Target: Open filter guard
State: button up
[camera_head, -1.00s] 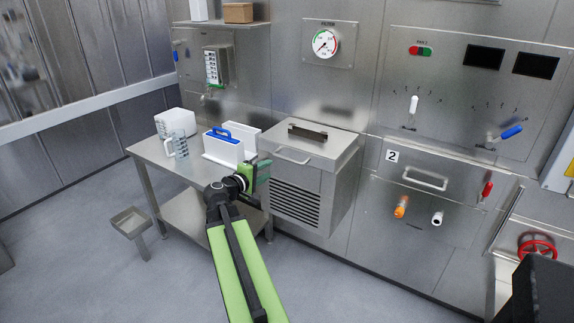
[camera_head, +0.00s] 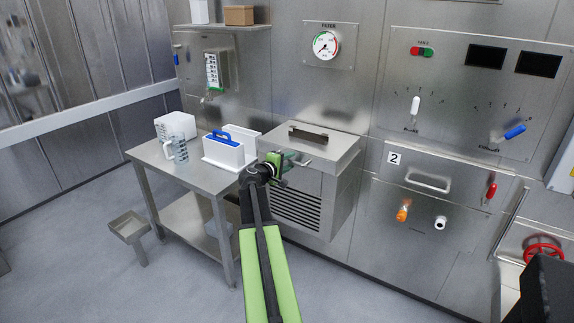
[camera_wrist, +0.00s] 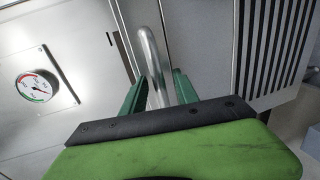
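The filter guard (camera_head: 309,182) is the upper front panel of a steel box on the wall, above a slatted vent (camera_head: 297,209). A bar handle (camera_head: 301,162) sticks out from its front. My gripper (camera_head: 284,163) is at the left part of this handle and hides some of it. In the wrist view, the shiny handle (camera_wrist: 152,58) passes between the two green fingers of my gripper (camera_wrist: 159,88). The fingers are open, with gaps visible beside the bar. The guard looks closed.
A dark handle (camera_head: 308,133) sits on the box's top lid. A steel table (camera_head: 200,179) at left holds a jug (camera_head: 179,150) and a white holder (camera_head: 222,153). A round gauge (camera_head: 326,45) is above. Control panels and levers are to the right.

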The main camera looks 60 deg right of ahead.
grip_shut()
dwell(1.2)
